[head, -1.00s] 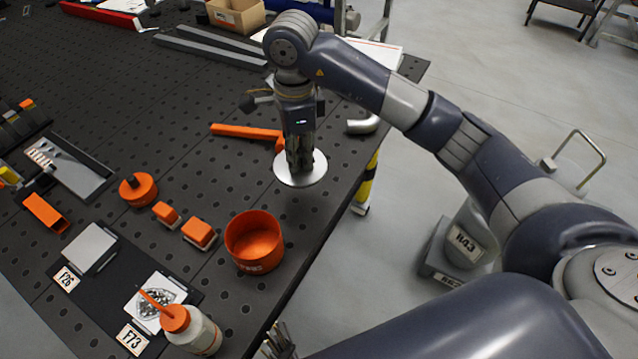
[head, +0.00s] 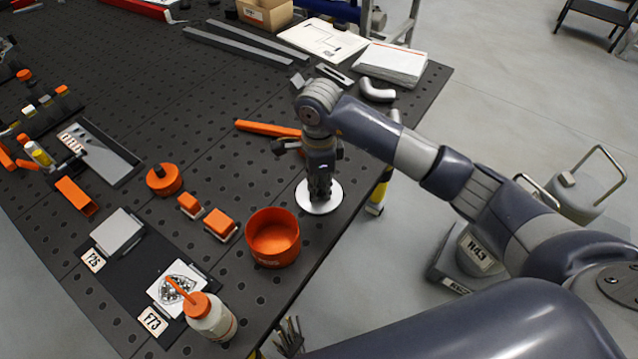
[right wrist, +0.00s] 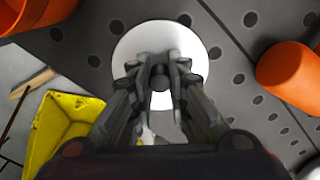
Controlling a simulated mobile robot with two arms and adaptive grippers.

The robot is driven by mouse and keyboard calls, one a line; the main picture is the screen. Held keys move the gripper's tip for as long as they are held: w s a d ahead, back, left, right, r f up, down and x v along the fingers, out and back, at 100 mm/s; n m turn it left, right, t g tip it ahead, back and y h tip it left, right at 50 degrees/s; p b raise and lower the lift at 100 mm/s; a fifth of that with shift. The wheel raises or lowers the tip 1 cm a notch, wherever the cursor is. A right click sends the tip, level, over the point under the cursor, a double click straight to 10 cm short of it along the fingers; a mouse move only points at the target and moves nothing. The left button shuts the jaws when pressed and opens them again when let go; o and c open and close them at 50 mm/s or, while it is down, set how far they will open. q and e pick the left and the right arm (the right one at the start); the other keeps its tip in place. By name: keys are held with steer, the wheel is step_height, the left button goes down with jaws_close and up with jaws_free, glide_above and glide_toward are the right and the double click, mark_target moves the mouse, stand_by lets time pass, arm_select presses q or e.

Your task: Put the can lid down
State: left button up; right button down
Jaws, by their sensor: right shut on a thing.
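The can lid (head: 331,204) is a flat, pale round disc with a dark knob (right wrist: 160,78). My right gripper (head: 320,194) is shut on the knob from above, and the lid is level. It is at or just above the dark tabletop, near its right edge; I cannot tell whether it touches. In the right wrist view the lid (right wrist: 133,45) shows around the gripper fingers (right wrist: 160,82). The open orange can (head: 273,252) stands to the lid's lower left, apart from it. My left gripper does not show clearly.
An orange bar (head: 262,128) lies close behind the lid. Orange blocks (head: 220,223), a round orange piece (head: 164,180) and a squeeze bottle (head: 212,318) are to the left. A bent metal pipe (head: 377,92) lies farther back. The table edge drops off to the right.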

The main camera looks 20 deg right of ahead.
steer(key=shift+f, duration=0.2)
steer(key=c, duration=1.6)
jaws_free()
steer(key=shift+r, duration=0.1)
steer(key=shift+c, duration=0.2)
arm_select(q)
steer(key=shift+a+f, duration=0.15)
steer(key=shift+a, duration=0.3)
arm_select(e)
steer(key=shift+o, duration=0.5)
steer(key=shift+r, duration=0.15)
arm_select(q)
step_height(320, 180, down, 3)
steer(key=b, duration=0.3)
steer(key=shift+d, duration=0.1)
arm_select(e)
step_height(320, 180, up, 12)
